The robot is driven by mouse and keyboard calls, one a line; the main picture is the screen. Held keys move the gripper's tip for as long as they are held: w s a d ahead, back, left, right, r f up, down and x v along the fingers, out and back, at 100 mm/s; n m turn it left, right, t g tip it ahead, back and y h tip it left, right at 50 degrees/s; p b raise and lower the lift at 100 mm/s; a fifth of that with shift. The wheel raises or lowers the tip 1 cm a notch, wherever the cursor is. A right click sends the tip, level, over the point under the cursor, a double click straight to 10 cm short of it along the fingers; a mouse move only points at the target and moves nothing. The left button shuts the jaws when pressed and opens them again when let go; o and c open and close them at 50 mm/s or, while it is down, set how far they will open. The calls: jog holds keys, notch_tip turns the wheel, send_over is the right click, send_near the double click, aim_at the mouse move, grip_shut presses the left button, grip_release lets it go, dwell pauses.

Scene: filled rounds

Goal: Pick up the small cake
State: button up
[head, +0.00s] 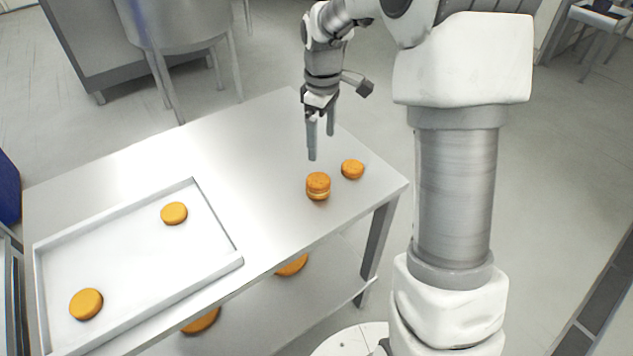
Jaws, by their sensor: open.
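Two orange-brown round cakes stand on the bare right part of the metal table. The smaller cake (352,169) is near the table's right corner. The taller one (318,181) is just to its left and nearer; it looks like two rounds with a paler layer between. I cannot tell for sure which one is the small cake. My gripper (321,146) points down above the table, behind these cakes in the picture. It is open, with its two fingers apart and nothing between them. It appears clear of both cakes.
A white shallow tray (238,262) with raised walls stands on the table's left, holding two flat orange rounds (174,213) (86,304). The metal table (225,150) is bare between tray and cakes. More rounds (292,265) show on the lower shelf.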

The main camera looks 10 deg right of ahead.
aim_at(319, 179)
notch_tip(319, 179, down, 9)
jog(key=shift+r+b, duration=0.1)
jog(key=shift+b, duration=0.2)
jog(key=shift+a+f, duration=0.2)
jog(key=shift+f, duration=1.2)
jog(key=shift+a+f, duration=0.15)
jog(key=shift+f, duration=1.2)
jog(key=shift+c, duration=0.3)
jog(key=c, duration=0.7)
